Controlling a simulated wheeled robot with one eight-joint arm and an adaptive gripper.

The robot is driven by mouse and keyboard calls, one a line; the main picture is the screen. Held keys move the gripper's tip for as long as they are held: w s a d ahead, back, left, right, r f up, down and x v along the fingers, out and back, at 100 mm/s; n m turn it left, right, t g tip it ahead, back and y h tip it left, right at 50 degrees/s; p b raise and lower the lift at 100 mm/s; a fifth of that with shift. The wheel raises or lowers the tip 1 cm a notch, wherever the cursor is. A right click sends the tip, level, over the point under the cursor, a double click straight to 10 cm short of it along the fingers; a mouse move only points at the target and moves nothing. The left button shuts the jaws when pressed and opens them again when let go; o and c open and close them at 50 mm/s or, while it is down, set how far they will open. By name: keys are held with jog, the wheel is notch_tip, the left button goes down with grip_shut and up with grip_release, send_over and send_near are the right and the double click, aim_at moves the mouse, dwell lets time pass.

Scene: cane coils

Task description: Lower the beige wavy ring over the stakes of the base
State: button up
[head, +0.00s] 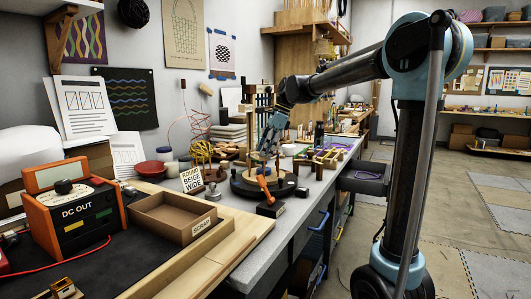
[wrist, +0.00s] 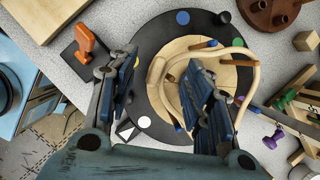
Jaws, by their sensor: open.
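The base is a round pale wooden disc (wrist: 178,47) on a black turntable (wrist: 150,35); the turntable also shows on the bench in the head view (head: 243,188). Short stakes with coloured tips stand around the disc, such as a blue-tipped one (wrist: 210,43). The beige wavy ring (wrist: 256,75) loops over the right part of the disc in the wrist view. I cannot tell its height or which stakes it surrounds. My gripper (wrist: 163,62) is open above the base, its fingers wide apart. The right finger hides part of the ring and disc.
An orange-handled tool (wrist: 86,40) stands left of the turntable in the wrist view. A sign reading "ROUND BEIGE WIDE" (head: 192,180) stands beside it in the head view. A scrap tray (head: 174,217) and an orange power box (head: 75,208) are nearer. Coloured pegs (wrist: 285,98) lie right.

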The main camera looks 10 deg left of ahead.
jog(key=v, duration=1.1)
jog(key=shift+r, duration=0.2)
jog(key=shift+w+d, duration=0.1)
